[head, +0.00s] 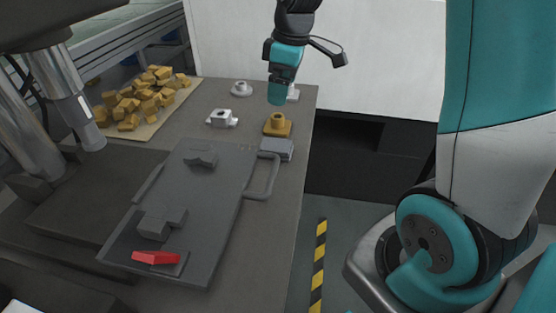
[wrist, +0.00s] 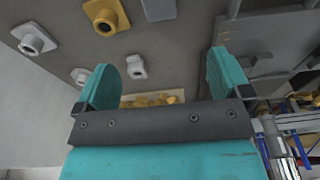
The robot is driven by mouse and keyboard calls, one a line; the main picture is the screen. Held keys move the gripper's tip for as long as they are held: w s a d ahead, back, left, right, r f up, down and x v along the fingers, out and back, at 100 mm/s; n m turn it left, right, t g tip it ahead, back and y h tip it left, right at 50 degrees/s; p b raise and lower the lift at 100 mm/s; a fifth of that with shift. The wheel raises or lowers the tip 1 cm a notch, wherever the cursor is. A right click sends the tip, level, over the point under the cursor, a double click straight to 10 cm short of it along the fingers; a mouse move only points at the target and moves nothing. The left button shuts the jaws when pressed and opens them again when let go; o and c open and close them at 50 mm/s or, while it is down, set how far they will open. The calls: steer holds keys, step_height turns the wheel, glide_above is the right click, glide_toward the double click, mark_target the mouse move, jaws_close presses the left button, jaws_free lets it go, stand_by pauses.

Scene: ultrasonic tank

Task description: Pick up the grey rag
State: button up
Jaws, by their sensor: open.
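A small flat grey block-like thing (head: 277,149), which looks like the folded grey rag, lies on the table near its right edge in the head view. It is just in front of a yellow flanged part and beside the dark plate's handle. In the wrist view the grey rag (wrist: 159,9) shows at the top edge, partly cut off. My gripper (head: 277,92) hangs above the table behind the rag and the yellow part. In the wrist view my gripper (wrist: 163,78) has its two teal fingers wide apart with nothing between them.
The yellow flanged part (head: 277,129) stands close behind the rag. White fittings (head: 221,119) stand further back. A dark plate with a handle (head: 263,177) and a red piece (head: 156,258) lies at front left. Yellow blocks (head: 150,96) lie on a board at back left.

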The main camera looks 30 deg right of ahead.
glide_above(276, 144)
step_height(276, 144, down, 12)
steer(key=shift+r, duration=0.2)
steer(key=shift+f, duration=2.65)
steer(key=shift+f, duration=0.1)
steer(key=shift+c, duration=0.3)
steer(key=c, duration=1)
step_height(276, 144, up, 20)
steer(key=shift+r+p, duration=0.15)
steer(key=shift+p, duration=0.35)
